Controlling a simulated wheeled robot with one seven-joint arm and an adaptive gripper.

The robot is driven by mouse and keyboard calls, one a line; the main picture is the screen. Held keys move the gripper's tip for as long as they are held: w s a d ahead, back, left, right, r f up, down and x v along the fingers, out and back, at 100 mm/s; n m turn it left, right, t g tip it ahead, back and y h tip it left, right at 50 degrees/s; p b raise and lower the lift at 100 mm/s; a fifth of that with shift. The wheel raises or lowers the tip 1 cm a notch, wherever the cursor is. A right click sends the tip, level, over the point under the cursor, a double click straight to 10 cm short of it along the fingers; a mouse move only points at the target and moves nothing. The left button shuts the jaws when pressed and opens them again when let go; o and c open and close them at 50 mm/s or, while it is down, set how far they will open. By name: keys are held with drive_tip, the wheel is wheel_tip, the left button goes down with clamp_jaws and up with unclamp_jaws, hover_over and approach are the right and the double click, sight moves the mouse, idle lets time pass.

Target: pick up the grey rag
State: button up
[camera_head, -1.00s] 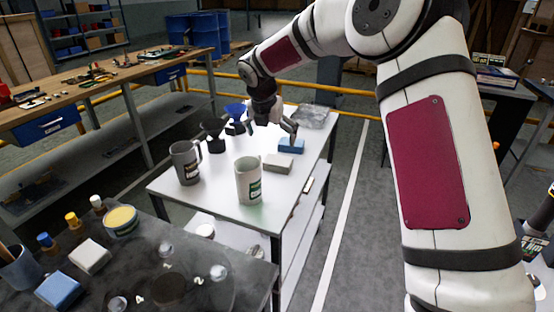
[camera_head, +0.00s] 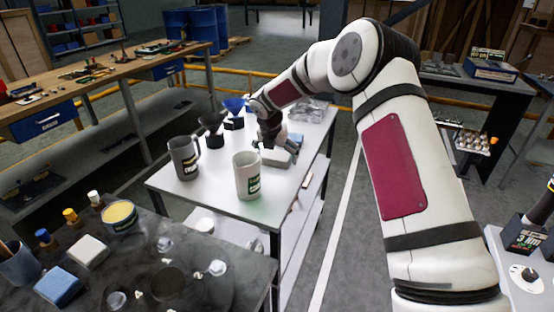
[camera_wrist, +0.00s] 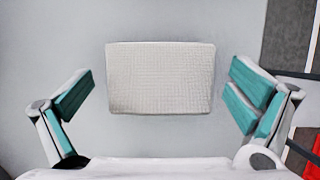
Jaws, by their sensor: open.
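The grey rag (camera_wrist: 160,78) is a light grey folded pad with a fine waffle weave. It lies flat on the white table, centred in the wrist view. In the head view the rag (camera_head: 272,158) is partly hidden behind my gripper (camera_head: 272,138). In the wrist view my open gripper (camera_wrist: 163,100) has one teal-padded finger off each side of the rag, with clear gaps.
A blue folded cloth (camera_head: 296,138) lies just behind the rag.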

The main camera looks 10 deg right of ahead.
sight(277, 154)
drive_tip(key=shift+w+f, duration=0.1)
drive_tip(key=shift+f, duration=0.05)
drive_tip(key=c, duration=1.2)
wheel_tip(277, 154, up, 10)
drive_tip(key=shift+r, duration=0.1)
